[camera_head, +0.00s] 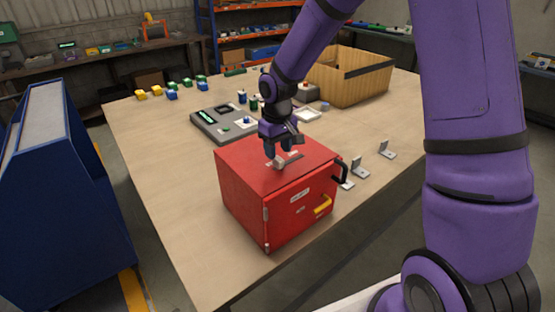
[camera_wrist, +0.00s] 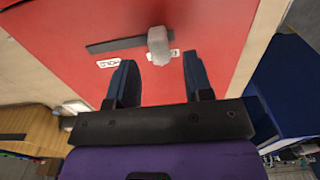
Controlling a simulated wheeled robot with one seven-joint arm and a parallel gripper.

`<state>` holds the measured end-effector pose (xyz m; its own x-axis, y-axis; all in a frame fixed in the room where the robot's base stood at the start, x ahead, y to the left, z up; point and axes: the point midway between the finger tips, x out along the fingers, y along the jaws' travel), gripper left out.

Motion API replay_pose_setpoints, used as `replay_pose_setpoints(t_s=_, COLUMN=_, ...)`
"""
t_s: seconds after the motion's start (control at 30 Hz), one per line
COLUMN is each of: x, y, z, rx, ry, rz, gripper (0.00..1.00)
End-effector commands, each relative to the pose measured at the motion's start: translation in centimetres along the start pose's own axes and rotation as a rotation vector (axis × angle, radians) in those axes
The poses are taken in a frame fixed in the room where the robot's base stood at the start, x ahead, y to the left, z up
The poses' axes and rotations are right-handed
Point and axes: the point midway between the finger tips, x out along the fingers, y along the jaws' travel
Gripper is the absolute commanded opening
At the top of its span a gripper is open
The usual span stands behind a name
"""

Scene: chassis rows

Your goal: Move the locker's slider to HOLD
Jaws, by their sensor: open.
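The red locker (camera_head: 240,185) stands on the table. On its top is a dark slider slot (camera_wrist: 112,45) with a pale grey knob (camera_wrist: 158,45). In the wrist view the knob sits at the slot's right end, beside a partly hidden label. The HOLD label (camera_wrist: 108,63), seen upside down, lies by the slot's left end. The knob also shows in the head view (camera_head: 279,161), at the near-left end of the slot. My gripper (camera_wrist: 159,62) is open and empty, just above the locker top. The knob appears between and just beyond its fingertips; I cannot tell whether they touch.
The locker has a black handle (camera_head: 341,171) at its right corner and a yellow handle (camera_head: 323,206) in front. Metal brackets (camera_head: 360,167) lie to its right. A grey panel (camera_head: 215,122) and a wooden crate (camera_head: 350,80) stand behind. The table's left front is clear.

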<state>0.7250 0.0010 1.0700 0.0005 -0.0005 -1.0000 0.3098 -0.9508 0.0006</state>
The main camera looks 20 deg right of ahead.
Motion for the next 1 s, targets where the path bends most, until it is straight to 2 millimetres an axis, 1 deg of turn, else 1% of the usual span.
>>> replay_pose_setpoints(t_s=0.03, x=1.0, y=-0.1, z=0.1, rx=-0.001, ry=-0.003, rz=-0.002, gripper=0.47)
replay_pose_setpoints(t_s=0.1, x=1.9, y=-0.1, z=0.1, rx=-0.001, ry=-0.002, rz=-0.002, gripper=0.47)
replay_pose_setpoints(t_s=0.2, x=3.0, y=0.0, z=0.1, rx=0.000, ry=-0.002, rz=0.000, gripper=0.47)
replay_pose_setpoints(t_s=0.3, x=3.6, y=0.0, z=0.1, rx=0.001, ry=-0.001, rz=0.000, gripper=0.47)
replay_pose_setpoints(t_s=0.43, x=4.0, y=0.0, z=0.1, rx=0.001, ry=-0.001, rz=0.000, gripper=0.47)
replay_pose_setpoints(t_s=0.67, x=4.0, y=0.0, z=0.0, rx=0.001, ry=0.000, rz=0.000, gripper=0.47)
replay_pose_setpoints(t_s=0.7, x=4.0, y=0.0, z=0.0, rx=0.001, ry=0.000, rz=0.000, gripper=0.38)
replay_pose_setpoints(t_s=0.87, x=4.0, y=0.0, z=0.0, rx=0.001, ry=0.000, rz=0.000, gripper=0.01)
replay_pose_setpoints(t_s=1.0, x=4.0, y=0.0, z=0.0, rx=0.001, ry=0.001, rz=0.000, gripper=0.00)
